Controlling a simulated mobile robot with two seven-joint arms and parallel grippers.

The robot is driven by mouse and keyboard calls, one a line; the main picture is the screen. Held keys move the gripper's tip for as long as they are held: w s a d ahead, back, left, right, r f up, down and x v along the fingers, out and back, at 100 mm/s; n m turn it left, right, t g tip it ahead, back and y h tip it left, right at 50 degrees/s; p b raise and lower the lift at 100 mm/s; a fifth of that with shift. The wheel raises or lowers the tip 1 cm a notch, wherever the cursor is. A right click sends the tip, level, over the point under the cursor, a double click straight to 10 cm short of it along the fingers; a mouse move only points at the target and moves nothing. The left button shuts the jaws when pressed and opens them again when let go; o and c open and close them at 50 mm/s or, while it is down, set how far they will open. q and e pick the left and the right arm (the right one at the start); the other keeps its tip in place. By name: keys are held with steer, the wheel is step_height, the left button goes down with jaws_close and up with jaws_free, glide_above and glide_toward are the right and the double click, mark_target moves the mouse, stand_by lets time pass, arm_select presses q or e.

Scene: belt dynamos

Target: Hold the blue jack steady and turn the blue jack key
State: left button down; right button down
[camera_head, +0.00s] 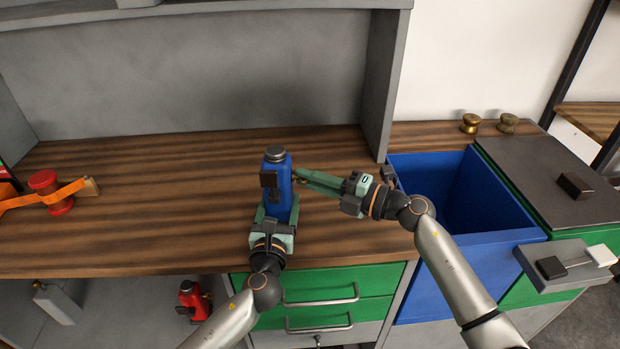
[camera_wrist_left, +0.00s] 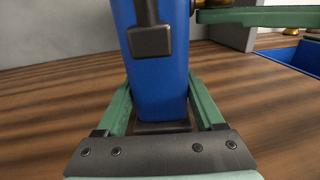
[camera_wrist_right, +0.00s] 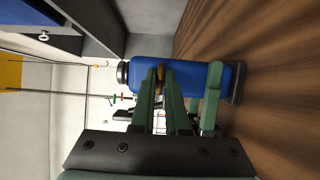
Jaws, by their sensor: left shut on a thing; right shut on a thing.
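The blue jack (camera_head: 281,190) stands upright on the wooden bench, with a black cap on top and a dark block on its near side. My left gripper (camera_head: 278,212) is shut around its lower body, one finger on each side, as the left wrist view shows (camera_wrist_left: 160,90). My right gripper (camera_head: 298,173) comes in from the right and is shut at the jack's upper right side. In the right wrist view its fingers close on the small brass-coloured blue jack key (camera_wrist_right: 161,80), mostly hidden between them. A left gripper finger shows beside the jack there.
An open blue bin (camera_head: 440,185) stands right of the bench. A red spool with an orange strap (camera_head: 50,190) lies at the left. A red jack (camera_head: 190,295) sits on the lower shelf. Two brass knobs (camera_head: 470,123) stand at the back right.

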steer(key=shift+n, duration=0.3)
stand_by(0.5)
steer(key=shift+w+f+n+g+y, duration=0.1)
steer(key=shift+n+g+y, duration=0.85)
steer(key=shift+n, duration=2.25)
steer(key=shift+w+f+n+g+y, duration=0.15)
steer(key=shift+n+g+y, duration=0.8)
steer(key=shift+n, duration=2.25)
steer(key=shift+f+n+g+y, duration=0.1)
steer(key=shift+n+g+y, duration=0.3)
steer(key=shift+n+y, duration=1.9)
steer(key=shift+d+n+h, duration=0.1)
steer(key=shift+n+h, duration=0.8)
steer(key=shift+n, duration=0.3)
steer(key=c, duration=0.9)
jaws_free()
steer(key=shift+r, duration=0.1)
steer(key=shift+r, duration=4.95)
